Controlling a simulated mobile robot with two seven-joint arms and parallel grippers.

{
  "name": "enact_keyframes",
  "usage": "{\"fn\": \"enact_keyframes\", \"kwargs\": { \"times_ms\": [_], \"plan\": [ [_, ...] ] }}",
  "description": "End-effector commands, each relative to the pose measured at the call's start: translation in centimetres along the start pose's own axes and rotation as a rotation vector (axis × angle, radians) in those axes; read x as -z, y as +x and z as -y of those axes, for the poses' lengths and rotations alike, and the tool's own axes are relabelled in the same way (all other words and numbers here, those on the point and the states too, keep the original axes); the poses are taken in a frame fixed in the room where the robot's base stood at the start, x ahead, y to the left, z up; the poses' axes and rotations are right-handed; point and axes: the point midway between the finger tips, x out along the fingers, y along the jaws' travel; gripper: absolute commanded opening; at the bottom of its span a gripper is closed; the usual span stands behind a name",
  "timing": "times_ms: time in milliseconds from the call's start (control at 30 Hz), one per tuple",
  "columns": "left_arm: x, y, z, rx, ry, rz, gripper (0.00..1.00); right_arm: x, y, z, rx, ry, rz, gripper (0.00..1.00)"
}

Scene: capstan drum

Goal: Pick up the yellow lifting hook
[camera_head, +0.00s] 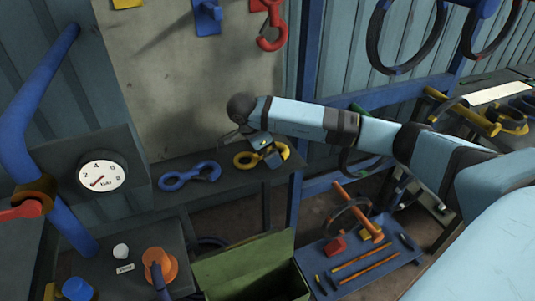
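The yellow lifting hook (243,161) lies on a dark shelf at the middle of the head view. Its ring end shows at the left and its curved end at the right. My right arm reaches in from the right, and its gripper (268,152) is down at the middle of the hook, covering part of it. The fingers are small and overlap the hook, so I cannot tell whether they are open or shut on it. My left gripper is not in view.
A blue hook (190,176) lies on the shelf left of the yellow one. A red hook (271,32) hangs on the wall panel above. A dial gauge (102,176) stands at the left. A green box (245,268) and a blue tool board (368,262) are below.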

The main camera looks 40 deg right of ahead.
Motion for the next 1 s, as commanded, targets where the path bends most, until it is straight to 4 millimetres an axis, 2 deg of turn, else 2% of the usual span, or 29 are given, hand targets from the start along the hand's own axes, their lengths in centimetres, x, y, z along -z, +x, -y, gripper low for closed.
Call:
{"fn": "enact_keyframes", "kwargs": {
  "times_ms": [67,100,333,667,800,1000],
  "plan": [
    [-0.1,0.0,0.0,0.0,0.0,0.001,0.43,0.0,0.0,0.0,0.0,0.0,0.0,1.0],
    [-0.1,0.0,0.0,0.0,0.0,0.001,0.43,0.0,0.0,0.0,0.0,0.0,0.0,0.95],
    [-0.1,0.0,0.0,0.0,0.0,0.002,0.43,0.0,0.0,0.0,0.0,0.0,0.0,0.43],
    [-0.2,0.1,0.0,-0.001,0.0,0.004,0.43,0.3,-0.7,0.1,0.003,0.001,0.001,0.41],
    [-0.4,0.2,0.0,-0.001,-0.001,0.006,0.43,1.1,-2.8,0.1,0.005,0.001,0.001,0.41],
    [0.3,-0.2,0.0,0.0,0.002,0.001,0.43,2.7,-6.5,0.1,0.006,0.001,0.0,0.41]
  ]
}}
